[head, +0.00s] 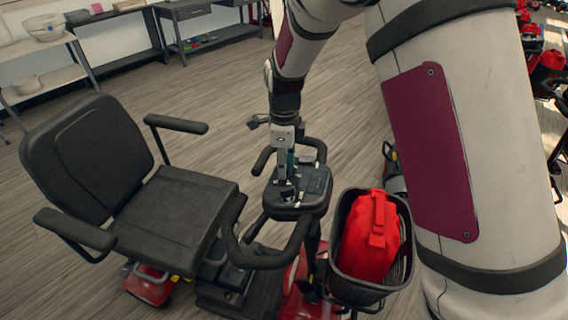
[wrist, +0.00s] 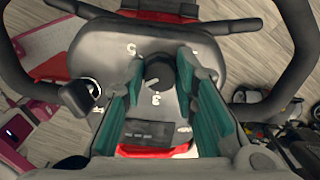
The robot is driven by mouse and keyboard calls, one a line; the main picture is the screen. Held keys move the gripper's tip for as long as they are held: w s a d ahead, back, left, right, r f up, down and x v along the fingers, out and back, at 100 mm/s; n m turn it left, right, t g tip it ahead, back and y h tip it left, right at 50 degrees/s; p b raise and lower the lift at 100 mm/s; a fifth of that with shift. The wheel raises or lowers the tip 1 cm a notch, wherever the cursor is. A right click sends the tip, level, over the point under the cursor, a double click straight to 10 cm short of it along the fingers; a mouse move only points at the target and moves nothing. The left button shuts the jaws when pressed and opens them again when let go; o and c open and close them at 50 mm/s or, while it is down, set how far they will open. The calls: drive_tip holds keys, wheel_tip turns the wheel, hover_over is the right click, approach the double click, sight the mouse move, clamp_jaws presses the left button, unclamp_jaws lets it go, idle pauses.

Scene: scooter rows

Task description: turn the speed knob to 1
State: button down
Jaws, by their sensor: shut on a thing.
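The scooter's control panel (head: 312,190) sits on the tiller below my gripper (head: 287,188). In the wrist view the dark round speed knob (wrist: 158,74) stands on the panel (wrist: 100,48) between my two green-padded fingers (wrist: 162,66). My gripper is shut on the knob. A 5 shows at the upper left of the dial, a 3 at the bottom and a partly hidden mark at the upper right. A pale pointer line on the knob faces down and left, between the 3 and the 5. In the head view my fingers hide most of the knob.
Black handlebars (wrist: 292,60) curve around both sides of the panel. A basket (head: 345,275) with a red bag (head: 368,235) stands beside the tiller. The scooter's black seat (head: 175,205) is at left. Tables (head: 195,15) line the back, and more scooters stand at the right edge.

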drive_tip(key=n, duration=0.4)
drive_tip(key=shift+g, duration=0.4)
drive_tip(key=n, duration=0.4)
drive_tip(key=shift+f+n+g, duration=0.1)
drive_tip(key=shift+n+g, duration=0.2)
drive_tip(key=shift+n, duration=0.1)
drive_tip(key=n, duration=0.2)
drive_tip(key=n+b, duration=0.1)
drive_tip(key=n, duration=0.1)
drive_tip(key=shift+w+n+g+h, duration=0.1)
drive_tip(key=shift+n+g+h, duration=0.2)
drive_tip(key=n, duration=0.4)
drive_tip(key=shift+n+h+b, duration=0.3)
drive_tip(key=n, duration=0.4)
drive_tip(key=shift+h, duration=0.3)
drive_tip(key=n, duration=0.5)
drive_tip(key=shift+a+h+b, duration=0.1)
drive_tip(key=shift+h+b, duration=0.3)
drive_tip(key=n, duration=0.4)
drive_tip(key=shift+n, duration=0.3)
drive_tip(key=shift+n+t+h, duration=0.4)
drive_tip(key=shift+n+t, duration=0.1)
drive_tip(key=shift+n, duration=1.4)
